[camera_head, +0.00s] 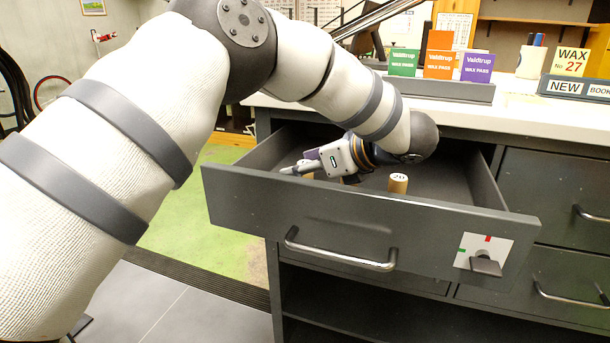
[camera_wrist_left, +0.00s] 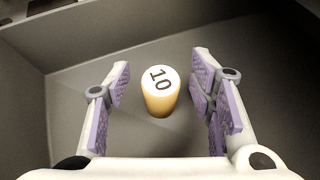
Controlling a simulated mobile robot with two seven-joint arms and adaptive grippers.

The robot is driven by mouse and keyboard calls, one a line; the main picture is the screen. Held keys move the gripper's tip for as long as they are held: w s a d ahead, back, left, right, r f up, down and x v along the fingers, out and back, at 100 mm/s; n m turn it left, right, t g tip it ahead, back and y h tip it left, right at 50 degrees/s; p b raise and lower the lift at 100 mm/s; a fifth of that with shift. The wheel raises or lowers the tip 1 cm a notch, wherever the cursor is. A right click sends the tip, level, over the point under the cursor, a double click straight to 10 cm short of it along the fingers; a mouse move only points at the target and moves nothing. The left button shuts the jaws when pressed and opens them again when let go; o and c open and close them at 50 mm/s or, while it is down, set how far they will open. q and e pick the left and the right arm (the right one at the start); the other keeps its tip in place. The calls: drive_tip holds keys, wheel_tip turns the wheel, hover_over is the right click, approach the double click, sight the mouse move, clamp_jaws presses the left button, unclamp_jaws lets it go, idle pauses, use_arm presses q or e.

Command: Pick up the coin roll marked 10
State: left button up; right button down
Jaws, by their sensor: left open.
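The coin roll marked 10 (camera_wrist_left: 160,92) stands upright on the drawer floor in the left wrist view, tan with a white top. My left gripper (camera_wrist_left: 161,75) is open, with one purple-padded finger on each side of the roll and gaps between. In the head view the left gripper (camera_head: 300,168) reaches down into the open drawer (camera_head: 330,218) at its left part. There the 10 roll is mostly hidden by the gripper. Another roll, marked 20 (camera_head: 398,184), stands to the right of the gripper. My right gripper is not in view.
The drawer's front panel and side walls surround the gripper closely. The white countertop (camera_head: 515,120) above holds wax pass cards (camera_head: 438,64), a cup (camera_head: 531,62) with pens and a wax sign (camera_head: 570,62). A red-green marked switch plate (camera_head: 484,252) is on the drawer front.

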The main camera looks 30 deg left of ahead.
use_arm(q)
clamp_jaws()
